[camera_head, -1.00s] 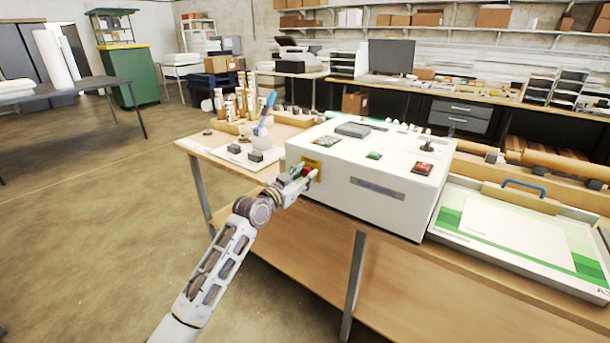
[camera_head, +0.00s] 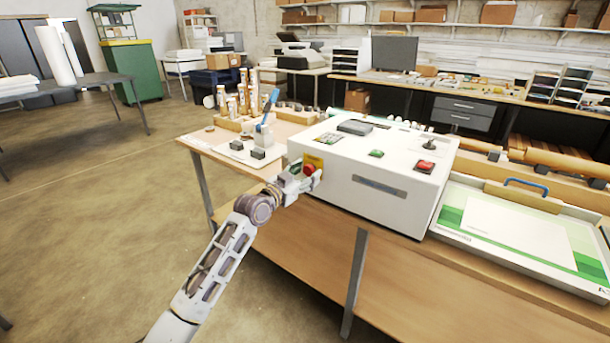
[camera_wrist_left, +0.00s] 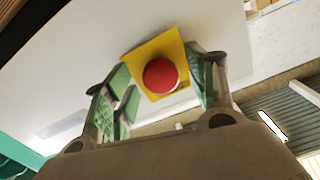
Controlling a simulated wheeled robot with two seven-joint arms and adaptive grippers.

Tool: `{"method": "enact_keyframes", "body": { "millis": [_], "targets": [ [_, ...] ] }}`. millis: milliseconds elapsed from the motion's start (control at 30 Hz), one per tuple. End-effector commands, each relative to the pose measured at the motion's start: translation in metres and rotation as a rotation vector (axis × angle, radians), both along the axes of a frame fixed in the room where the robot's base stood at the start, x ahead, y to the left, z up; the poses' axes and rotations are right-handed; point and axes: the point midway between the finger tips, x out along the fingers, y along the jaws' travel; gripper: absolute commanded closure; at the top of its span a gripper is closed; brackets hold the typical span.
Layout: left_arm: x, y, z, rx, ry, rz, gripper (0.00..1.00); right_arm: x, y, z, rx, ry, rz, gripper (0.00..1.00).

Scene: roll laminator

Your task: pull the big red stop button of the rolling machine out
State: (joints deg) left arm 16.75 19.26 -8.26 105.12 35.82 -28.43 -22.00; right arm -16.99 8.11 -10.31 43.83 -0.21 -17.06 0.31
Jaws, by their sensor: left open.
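The rolling machine (camera_head: 340,205) is a white box on the wooden bench. Its big red stop button (camera_head: 309,169) sits on a yellow plate (camera_head: 316,159) at the left end of the front face. My left gripper (camera_head: 306,178) is open just in front of the button, partly covering it in the head view. In the left wrist view, the round red button (camera_wrist_left: 160,76) shows between the open green-padded fingers (camera_wrist_left: 160,95), with visible space on both sides. I cannot tell how far the fingertips are from the plate. My right gripper is not in view.
A smaller red button (camera_head: 425,166) and a green button (camera_head: 376,153) are on the machine's top. A tray with a green-and-white sheet (camera_head: 470,215) lies to the right. A board with small dark blocks (camera_head: 238,151) lies to the left.

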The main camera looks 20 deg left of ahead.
Motion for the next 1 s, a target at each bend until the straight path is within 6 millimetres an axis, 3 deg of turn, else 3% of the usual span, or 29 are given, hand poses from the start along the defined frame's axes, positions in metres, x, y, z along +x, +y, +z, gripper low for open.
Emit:
{"method": "enact_keyframes", "body": {
  "millis": [267, 1000],
  "targets": [
    [-0.010, 0.005, -0.001, 0.000, 0.001, 0.001, 0.44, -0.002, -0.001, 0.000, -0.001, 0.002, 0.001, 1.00],
    [-0.070, 0.026, -0.001, 0.003, 0.001, 0.000, 0.44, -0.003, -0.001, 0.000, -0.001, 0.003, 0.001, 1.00]
  ]
}}
